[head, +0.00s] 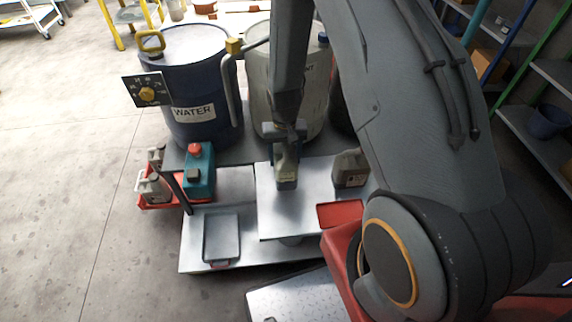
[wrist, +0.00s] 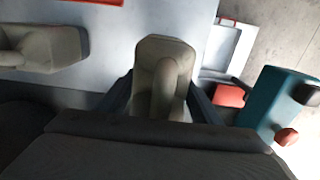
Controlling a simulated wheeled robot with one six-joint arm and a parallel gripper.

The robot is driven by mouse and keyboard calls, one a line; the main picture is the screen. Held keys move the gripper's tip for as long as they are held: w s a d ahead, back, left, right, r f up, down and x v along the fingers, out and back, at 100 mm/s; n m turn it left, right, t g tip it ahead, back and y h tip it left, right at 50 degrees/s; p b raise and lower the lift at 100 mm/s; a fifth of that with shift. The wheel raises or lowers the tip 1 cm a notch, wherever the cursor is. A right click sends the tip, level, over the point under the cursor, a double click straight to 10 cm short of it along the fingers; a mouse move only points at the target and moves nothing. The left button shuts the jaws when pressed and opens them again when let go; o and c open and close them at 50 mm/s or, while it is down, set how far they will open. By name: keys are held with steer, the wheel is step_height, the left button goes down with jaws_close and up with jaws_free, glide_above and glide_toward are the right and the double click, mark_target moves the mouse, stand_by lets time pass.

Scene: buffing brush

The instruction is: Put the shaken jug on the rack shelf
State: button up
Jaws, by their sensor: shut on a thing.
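A grey-beige jug (head: 286,172) is held upright by my gripper (head: 287,140) over the raised metal bench. In the wrist view the jug (wrist: 178,50) sits between the two fingers, which close on its sides. I cannot tell whether its base touches the metal. A second similar jug (head: 350,167) stands to the right on the same bench; in the wrist view it lies at left (wrist: 50,45). Shelving (head: 545,75) with a blue bucket stands at far right.
A blue WATER drum (head: 190,85) and a pale drum (head: 305,95) stand behind the bench. A teal canister (head: 199,172) with a red cap stands left. A grey tray (head: 221,238) lies on the lower metal platform (head: 252,255). Floor at left is clear.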

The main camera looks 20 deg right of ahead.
mark_target(285, 144)
steer(key=shift+f+p, duration=0.3)
steer(key=shift+f, duration=1.8)
steer(key=shift+f, duration=0.15)
steer(key=o, duration=1.5)
steer(key=shift+o, duration=0.2)
step_height(285, 144, up, 11)
steer(key=shift+r+b, duration=0.1)
steer(key=shift+b, duration=0.85)
steer(key=shift+s+r, duration=0.1)
steer(key=shift+r, duration=0.75)
steer(key=s+r+n, duration=0.2)
steer(key=s+r, duration=1.4)
steer(key=r, duration=0.1)
steer(key=shift+s+a+r, duration=0.15)
steer(key=shift+s+r, duration=0.15)
steer(key=shift+s, duration=0.05)
